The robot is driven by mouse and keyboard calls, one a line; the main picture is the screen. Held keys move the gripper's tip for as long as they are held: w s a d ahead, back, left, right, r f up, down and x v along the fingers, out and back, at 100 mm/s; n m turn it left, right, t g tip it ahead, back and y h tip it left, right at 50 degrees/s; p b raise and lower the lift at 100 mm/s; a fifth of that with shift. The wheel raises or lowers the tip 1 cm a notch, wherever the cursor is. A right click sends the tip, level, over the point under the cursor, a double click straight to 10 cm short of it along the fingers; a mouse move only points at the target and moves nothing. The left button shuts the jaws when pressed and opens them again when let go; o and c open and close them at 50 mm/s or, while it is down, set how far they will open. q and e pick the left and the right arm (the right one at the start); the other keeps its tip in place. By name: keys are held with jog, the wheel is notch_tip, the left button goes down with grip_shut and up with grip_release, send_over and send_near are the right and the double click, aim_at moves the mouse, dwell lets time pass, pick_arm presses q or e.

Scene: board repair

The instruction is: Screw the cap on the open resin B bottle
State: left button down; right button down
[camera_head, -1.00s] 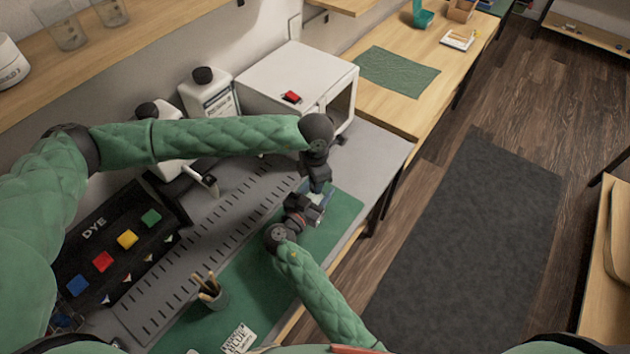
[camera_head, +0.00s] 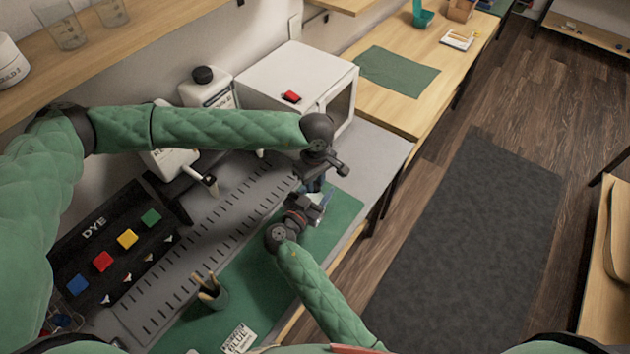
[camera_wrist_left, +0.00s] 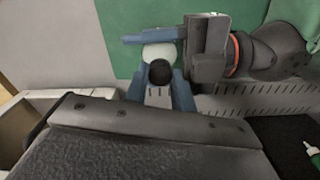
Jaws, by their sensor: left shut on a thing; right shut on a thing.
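My left gripper (camera_head: 314,184) is over the green mat, pointing down. In the left wrist view its blue fingers (camera_wrist_left: 158,88) are shut on a small round black cap (camera_wrist_left: 159,72). A pale, rounded bottle (camera_wrist_left: 158,52) shows just beyond the cap, between the blue fingers of my right gripper (camera_wrist_left: 165,35). In the head view my right gripper (camera_head: 318,203) reaches in from below and is shut on this bottle, close under the left one. The arms hide most of the bottle there. I cannot tell whether the cap touches its neck.
A white bottle with a black cap (camera_head: 210,88) and another white bottle (camera_head: 173,162) stand at the back. A white box-like appliance (camera_head: 285,80) stands behind the grippers. A brush cup (camera_head: 212,293) and the dye tray (camera_head: 115,245) are left. The green mat (camera_head: 255,300) has free room.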

pick_arm(q)
jog(key=shift+w, duration=0.1)
jog(key=c, duration=1.2)
grip_release()
jog(key=shift+o, duration=0.2)
jog(key=shift+r, duration=0.15)
jog(key=shift+r, duration=2.1)
jog(key=shift+c, duration=0.5)
